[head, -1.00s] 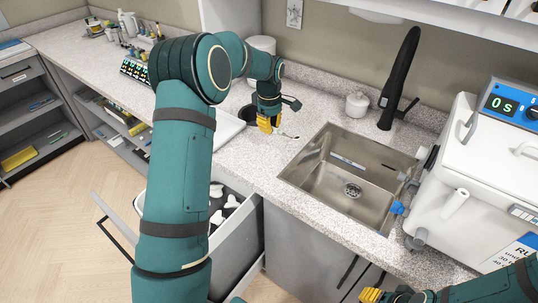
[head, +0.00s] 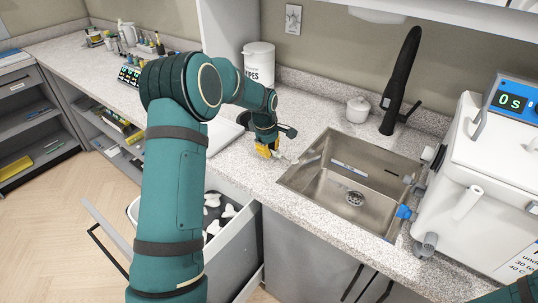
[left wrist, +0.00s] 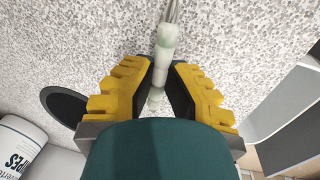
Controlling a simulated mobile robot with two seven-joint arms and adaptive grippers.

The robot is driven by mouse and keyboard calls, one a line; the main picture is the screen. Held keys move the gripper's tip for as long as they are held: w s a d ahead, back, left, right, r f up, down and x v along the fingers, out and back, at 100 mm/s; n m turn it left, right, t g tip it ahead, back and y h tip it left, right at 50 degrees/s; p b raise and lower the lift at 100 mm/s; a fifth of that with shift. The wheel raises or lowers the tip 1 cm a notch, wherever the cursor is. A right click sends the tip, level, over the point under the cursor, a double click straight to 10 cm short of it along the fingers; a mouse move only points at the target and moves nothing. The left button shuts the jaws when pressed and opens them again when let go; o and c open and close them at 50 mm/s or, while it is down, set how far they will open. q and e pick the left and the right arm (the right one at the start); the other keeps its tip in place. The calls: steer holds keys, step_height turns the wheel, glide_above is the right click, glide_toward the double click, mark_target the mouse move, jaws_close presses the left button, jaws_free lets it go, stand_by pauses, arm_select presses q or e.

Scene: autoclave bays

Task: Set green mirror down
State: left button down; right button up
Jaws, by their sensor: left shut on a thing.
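The green mirror (left wrist: 164,50) shows in the left wrist view as a pale green handle with a thin metal stem running off the top edge. Its mirror end is out of that frame. My left gripper (left wrist: 158,92) is shut on the handle, which lies between the yellow fingers. In the head view my left gripper (head: 267,151) is low over the counter (head: 238,160), left of the sink, and the mirror (head: 286,158) sticks out to its right. I cannot tell whether the mirror touches the counter. My right gripper is out of view.
The sink (head: 345,180) with a black faucet (head: 400,82) lies right of my left gripper. A white wipes canister (head: 259,64) stands behind. The autoclave (head: 485,165) is at the right. An open drawer (head: 232,235) juts out below.

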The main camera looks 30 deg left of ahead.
arm_select(q)
step_height(320, 180, down, 2)
steer(key=shift+w+f, duration=0.1)
steer(key=shift+f, duration=0.1)
steer(key=c, duration=1.1)
jaws_free()
